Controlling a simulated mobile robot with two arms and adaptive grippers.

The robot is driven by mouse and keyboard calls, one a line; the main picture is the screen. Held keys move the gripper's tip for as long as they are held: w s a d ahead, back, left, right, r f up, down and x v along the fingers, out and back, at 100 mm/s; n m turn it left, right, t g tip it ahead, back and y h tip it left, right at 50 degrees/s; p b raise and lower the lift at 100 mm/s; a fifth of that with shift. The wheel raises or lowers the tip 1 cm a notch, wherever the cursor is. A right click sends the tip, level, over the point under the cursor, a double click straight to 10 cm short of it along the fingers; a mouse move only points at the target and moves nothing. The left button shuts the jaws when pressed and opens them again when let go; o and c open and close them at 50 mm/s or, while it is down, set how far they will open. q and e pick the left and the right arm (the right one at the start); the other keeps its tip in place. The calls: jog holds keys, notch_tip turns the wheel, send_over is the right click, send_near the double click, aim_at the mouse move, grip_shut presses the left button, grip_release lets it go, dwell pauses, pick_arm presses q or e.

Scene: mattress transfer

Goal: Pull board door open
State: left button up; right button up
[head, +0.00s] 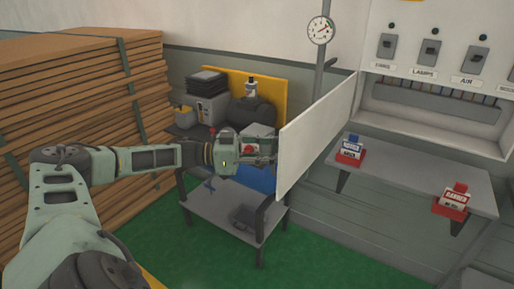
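The board door (315,135) is a flat white panel standing upright. It is swung out from the left side of the white switch board (440,125), whose front is uncovered. Several grey switches above labels such as LAMPS and AIR show in the board. My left gripper (267,149) is at the left, outer edge of the door, its fingers pointing right. I cannot tell whether the fingers touch the door or are closed on its edge. My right gripper is not in view.
A grey cart (232,211) with equipment stands behind my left gripper. Stacked brown boards (75,100) fill the left. A gauge (320,30) sits on a pole.

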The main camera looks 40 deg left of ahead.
pick_arm(q)
jog(key=v, duration=1.1)
jog(key=shift+s+a, duration=0.15)
jog(key=shift+s, duration=0.05)
